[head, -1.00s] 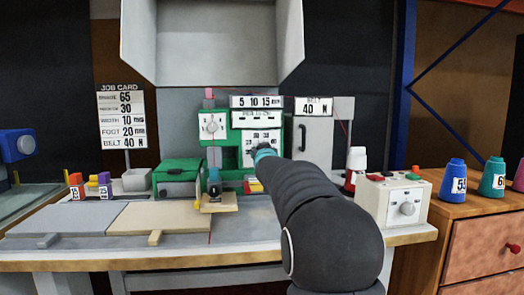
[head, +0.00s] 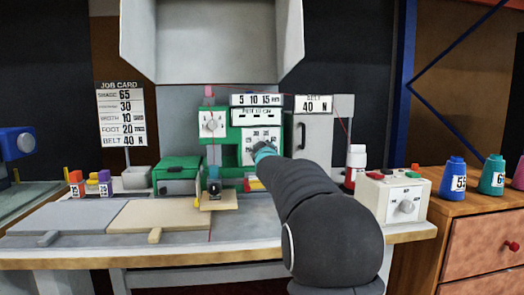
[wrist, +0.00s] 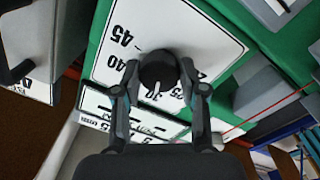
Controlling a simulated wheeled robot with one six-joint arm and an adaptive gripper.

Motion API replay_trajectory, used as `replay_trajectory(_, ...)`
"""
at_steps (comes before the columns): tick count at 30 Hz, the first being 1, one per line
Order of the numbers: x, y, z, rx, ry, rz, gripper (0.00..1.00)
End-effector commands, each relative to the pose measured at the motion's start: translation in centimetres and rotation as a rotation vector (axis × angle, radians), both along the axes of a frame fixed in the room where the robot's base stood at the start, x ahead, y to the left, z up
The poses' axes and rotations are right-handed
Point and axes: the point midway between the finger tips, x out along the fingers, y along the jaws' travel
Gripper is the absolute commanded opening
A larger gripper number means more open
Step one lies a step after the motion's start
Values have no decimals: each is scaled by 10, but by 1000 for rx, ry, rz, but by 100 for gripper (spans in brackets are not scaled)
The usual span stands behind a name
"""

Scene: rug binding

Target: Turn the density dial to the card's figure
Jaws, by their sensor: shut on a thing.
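The dial is a round black knob (wrist: 158,70) on a white plate (wrist: 160,25) printed with figures, in the wrist view. A white mark on the knob's lower side points toward a figure that looks like 30. My gripper (wrist: 158,80) is shut on the knob, with one finger on each side. In the head view, my arm hides the knob, and the plate (head: 262,134) shows on the green machine. The job card (head: 120,114) stands at the left; its second row reads 30, with that row's label too blurred to read.
A white-fronted dial (head: 211,124) sits on the machine's left side. Below are a green box (head: 177,175) and flat grey and beige boards. A white control box (head: 395,200) stands at the right of the bench, with thread cones (head: 453,177) beyond it.

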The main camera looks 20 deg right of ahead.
Motion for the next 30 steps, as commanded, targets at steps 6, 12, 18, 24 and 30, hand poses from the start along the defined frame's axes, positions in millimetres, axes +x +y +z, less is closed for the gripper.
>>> replay_trajectory(6, 0, 1, 0, 0, 1, 1, 7)
replay_trajectory(12, 0, 0, 0, 1, 0, 0, 67)
replay_trajectory(18, 0, -1, 0, 1, 0, -1, 67)
replay_trajectory(24, -6, 1, 0, 1, 0, -1, 67)
replay_trajectory(30, -32, 10, 0, 2, -1, -1, 67)
